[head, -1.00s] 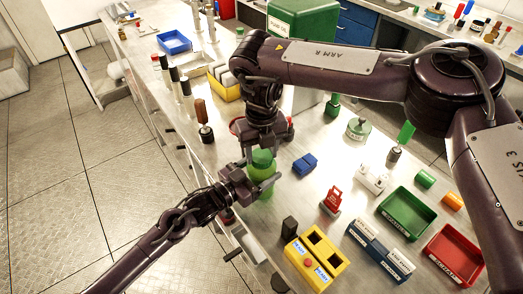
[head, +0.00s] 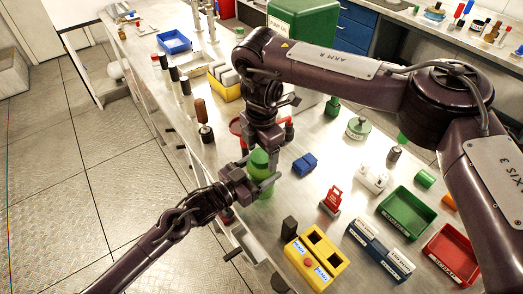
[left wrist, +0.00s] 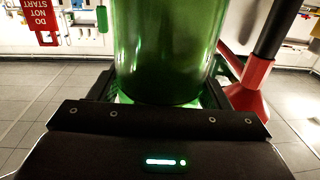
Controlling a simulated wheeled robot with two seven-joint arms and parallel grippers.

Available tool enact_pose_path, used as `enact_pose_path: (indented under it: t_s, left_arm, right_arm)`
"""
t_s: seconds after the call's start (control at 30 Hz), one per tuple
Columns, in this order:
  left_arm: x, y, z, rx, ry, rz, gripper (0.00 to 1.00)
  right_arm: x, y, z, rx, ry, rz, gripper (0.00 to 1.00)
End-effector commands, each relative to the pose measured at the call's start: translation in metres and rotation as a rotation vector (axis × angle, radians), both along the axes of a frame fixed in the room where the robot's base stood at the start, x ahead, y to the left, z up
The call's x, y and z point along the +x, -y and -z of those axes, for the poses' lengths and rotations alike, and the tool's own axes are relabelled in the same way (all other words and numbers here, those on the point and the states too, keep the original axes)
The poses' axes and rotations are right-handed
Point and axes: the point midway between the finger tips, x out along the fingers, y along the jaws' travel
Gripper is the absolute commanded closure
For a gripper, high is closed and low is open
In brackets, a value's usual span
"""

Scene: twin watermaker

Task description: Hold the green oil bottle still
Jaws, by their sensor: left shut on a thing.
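The green oil bottle (head: 262,187) stands upright near the front edge of the steel bench, with its green cap (head: 259,158) on top. My left gripper (head: 257,186) is shut around the bottle's side from the left. In the left wrist view the green bottle (left wrist: 165,50) fills the space between the fingers. My right gripper (head: 262,145) points down directly over the cap. Its fingertips are partly hidden, and I cannot tell whether they touch the cap or how wide they are.
A red funnel (left wrist: 250,90) stands close beside the bottle. A blue block (head: 305,164), a red tag (head: 332,200) and a yellow box (head: 317,258) lie to the right. Green (head: 407,213) and red (head: 452,255) trays are farther right. Floor lies left of the bench.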

Motion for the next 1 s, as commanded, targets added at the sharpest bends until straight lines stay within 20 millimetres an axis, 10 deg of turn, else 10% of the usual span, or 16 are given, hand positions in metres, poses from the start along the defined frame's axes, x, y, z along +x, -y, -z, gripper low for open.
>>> enact_pose_path:
  t_s: [1.0]
  left_arm:
    - [0.0,0.0,0.0,0.001,0.0,0.0,0.93]
  right_arm:
    - [0.0,-0.002,-0.048,0.0,0.005,-0.073,0.33]
